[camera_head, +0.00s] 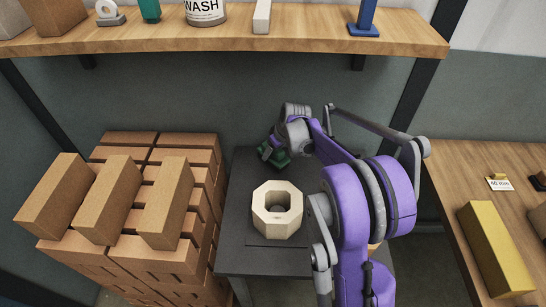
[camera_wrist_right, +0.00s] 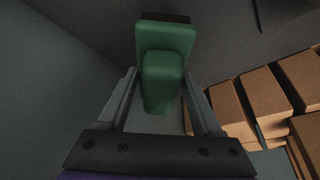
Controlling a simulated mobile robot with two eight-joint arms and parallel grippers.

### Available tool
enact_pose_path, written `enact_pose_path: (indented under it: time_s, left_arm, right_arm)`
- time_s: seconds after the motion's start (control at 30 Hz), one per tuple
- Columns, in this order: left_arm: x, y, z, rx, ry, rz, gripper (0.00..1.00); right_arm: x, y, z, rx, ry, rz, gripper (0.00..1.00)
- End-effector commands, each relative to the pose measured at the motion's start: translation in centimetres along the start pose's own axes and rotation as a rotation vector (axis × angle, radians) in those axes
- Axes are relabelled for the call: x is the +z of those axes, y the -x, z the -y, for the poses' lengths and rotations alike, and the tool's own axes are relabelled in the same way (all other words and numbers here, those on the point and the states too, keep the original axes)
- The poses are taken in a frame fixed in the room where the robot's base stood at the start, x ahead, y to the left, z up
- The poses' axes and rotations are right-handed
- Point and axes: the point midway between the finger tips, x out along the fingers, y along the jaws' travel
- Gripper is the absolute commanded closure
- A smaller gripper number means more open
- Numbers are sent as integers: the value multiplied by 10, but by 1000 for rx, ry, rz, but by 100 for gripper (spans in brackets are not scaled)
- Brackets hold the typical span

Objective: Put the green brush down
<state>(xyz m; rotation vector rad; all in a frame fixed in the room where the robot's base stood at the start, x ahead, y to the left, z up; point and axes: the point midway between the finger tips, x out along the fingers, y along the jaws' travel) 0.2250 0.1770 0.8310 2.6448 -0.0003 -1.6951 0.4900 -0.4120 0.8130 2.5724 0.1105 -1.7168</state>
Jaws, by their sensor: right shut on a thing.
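The green brush (camera_head: 280,160) is at the back of the dark table, behind a pale octagonal block; my right gripper (camera_head: 269,149) is on it. In the right wrist view the green brush (camera_wrist_right: 163,80) sits between the two fingers of my right gripper (camera_wrist_right: 160,100), which is shut on it. My wrist hides part of the brush in the head view. I cannot tell whether the brush touches the tabletop. My left gripper is not in view.
The pale octagonal block (camera_head: 264,222) with a round hole stands on the dark table (camera_head: 236,245). Stacked bricks (camera_head: 150,255) are at left. A wooden shelf (camera_head: 230,46) holds several items above. A right-hand bench (camera_head: 450,172) carries a yellow bar (camera_head: 494,250).

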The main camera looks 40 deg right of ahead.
Motion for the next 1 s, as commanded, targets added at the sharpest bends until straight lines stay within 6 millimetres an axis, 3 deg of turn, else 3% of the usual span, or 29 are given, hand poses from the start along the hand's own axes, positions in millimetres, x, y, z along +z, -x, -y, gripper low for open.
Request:
enact_pose_path:
  time_s: [0.17, 0.53, 0.57, 0.7, 1.0]
  left_arm:
    - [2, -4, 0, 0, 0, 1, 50]
    - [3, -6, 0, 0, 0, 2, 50]
    - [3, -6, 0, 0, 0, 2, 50]
    - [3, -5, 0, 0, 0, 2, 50]
    - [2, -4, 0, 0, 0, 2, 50]
  right_arm:
    - [9, -23, 0, 0, 0, 0, 85]
    - [11, -28, 0, 0, 0, 0, 85]
    - [11, -27, 0, 0, 0, 0, 30]
    - [11, -27, 0, 0, 0, 0, 4]
    - [11, -26, 0, 0, 0, 0, 3]
